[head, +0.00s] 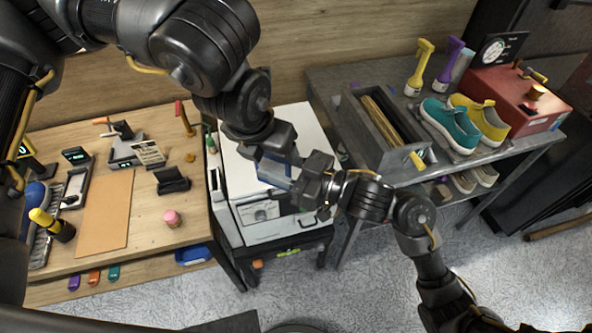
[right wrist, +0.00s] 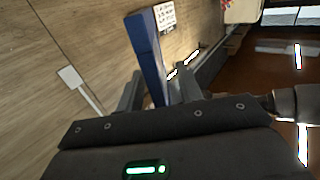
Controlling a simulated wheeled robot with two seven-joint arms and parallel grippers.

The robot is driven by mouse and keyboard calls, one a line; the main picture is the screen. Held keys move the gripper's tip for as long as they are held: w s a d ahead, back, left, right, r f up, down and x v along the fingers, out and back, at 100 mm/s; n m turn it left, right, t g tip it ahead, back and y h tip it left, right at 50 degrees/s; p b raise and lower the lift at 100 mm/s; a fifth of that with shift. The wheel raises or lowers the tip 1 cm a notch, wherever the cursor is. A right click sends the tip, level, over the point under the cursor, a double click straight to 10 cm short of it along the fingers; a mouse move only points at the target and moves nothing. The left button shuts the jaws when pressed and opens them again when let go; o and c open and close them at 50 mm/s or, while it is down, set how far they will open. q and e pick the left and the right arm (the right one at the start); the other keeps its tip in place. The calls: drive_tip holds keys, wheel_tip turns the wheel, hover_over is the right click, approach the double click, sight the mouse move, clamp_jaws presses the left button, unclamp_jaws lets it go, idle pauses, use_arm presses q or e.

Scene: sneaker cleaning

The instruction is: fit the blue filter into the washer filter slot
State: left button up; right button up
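The white washer (head: 284,228) stands between the wooden table and the grey workbench, with a small panel on its front. The blue filter (head: 273,170) is in front of my right gripper (head: 305,182), above the washer's top. In the right wrist view the filter (right wrist: 147,52) stands as a slim blue bar between the two fingers (right wrist: 157,92), which are shut on it. My left gripper (head: 277,140) is just above and behind the filter in the head view. Its fingers are hard to make out, and I cannot tell whether it touches the filter. The filter slot cannot be made out.
The wooden table (head: 190,225) at left holds tools and a brown mat (head: 104,212). The grey workbench (head: 340,75) at right holds an open bin (head: 385,125), teal and yellow sneakers (head: 450,125), spray bottles and a red box (head: 515,100). Both arms are close together over the washer.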

drive_tip(key=shift+w+a, duration=0.15)
drive_tip(key=shift+a, duration=0.3)
clamp_jaws()
use_arm(q)
drive_tip(key=o, duration=1)
drive_tip(key=shift+d, duration=0.1)
drive_tip(key=shift+s+d, duration=0.1)
drive_tip(key=shift+r, duration=0.15)
drive_tip(key=v, duration=1.1)
drive_tip(key=shift+s+a+r, duration=0.1)
drive_tip(key=shift+a+r, duration=0.15)
drive_tip(key=shift+r, duration=0.05)
